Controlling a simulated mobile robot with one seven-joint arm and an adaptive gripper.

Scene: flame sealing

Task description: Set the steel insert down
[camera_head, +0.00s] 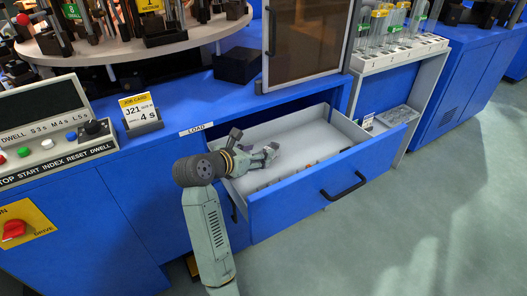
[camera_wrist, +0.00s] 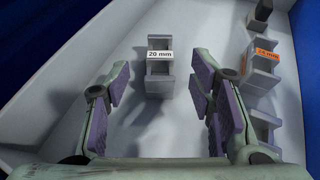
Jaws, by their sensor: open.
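A grey steel insert (camera_wrist: 159,82) with a white "20 mm" label stands on the floor of the open drawer in the wrist view. My gripper (camera_wrist: 159,88) is open, with its purple-padded fingers apart on the left and right of the insert. Clear gaps show between the pads and the insert, and neither finger appears to touch it. In the head view my gripper (camera_head: 268,152) reaches low into the left part of the drawer (camera_head: 345,128). There the fingers cannot be told clearly from the insert.
More inserts line the drawer's right side in the wrist view, one with an orange label (camera_wrist: 264,62) and one nearer (camera_wrist: 262,125). A dark piece (camera_wrist: 260,15) is beyond. The drawer's blue front (camera_head: 320,195) and pale walls surround my gripper. The drawer's middle floor is bare.

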